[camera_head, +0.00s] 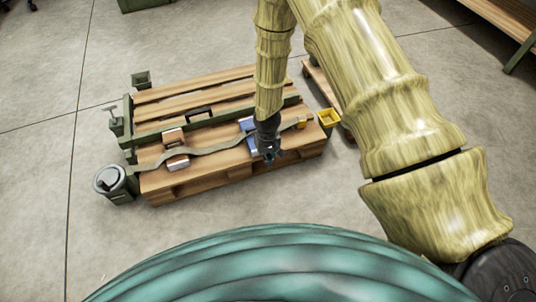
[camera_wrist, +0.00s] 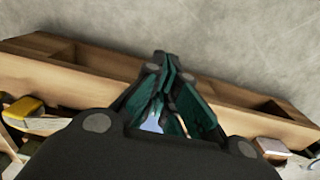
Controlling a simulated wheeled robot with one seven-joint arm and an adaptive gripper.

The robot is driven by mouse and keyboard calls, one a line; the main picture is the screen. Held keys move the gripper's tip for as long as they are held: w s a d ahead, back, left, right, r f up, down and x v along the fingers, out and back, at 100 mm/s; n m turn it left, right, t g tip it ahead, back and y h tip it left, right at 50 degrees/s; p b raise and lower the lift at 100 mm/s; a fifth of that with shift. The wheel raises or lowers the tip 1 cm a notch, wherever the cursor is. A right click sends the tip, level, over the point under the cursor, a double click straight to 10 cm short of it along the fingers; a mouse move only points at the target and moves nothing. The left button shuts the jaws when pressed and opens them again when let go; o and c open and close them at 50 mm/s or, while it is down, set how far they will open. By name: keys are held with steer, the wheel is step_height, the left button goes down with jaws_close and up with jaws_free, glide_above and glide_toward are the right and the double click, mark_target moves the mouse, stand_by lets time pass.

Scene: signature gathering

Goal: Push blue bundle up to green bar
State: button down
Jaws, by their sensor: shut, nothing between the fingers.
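The blue bundle (camera_head: 247,125) lies on the wooden pallet, with a strap crossing it; my arm and gripper cover part of it. The green bar (camera_head: 221,119) runs along the pallet on the far side of the strap. My gripper (camera_head: 270,154) is shut and empty, pointing down at the near right part of the bundle. I cannot tell whether it touches the bundle. In the wrist view my gripper's fingers (camera_wrist: 163,82) are together above the pallet's edge, and a small blue patch shows between the finger links.
The olive strap (camera_head: 215,149) snakes along the pallet (camera_head: 205,183) over a brown-and-white bundle (camera_head: 175,148). A dark handle-like object (camera_head: 199,113) stands by the bar.

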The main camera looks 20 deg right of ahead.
steer(key=w+f+b, duration=0.3)
steer(key=w, duration=0.1)
steer(key=shift+a+f, duration=0.1)
steer(key=shift+f, duration=0.2)
stand_by(0.3)
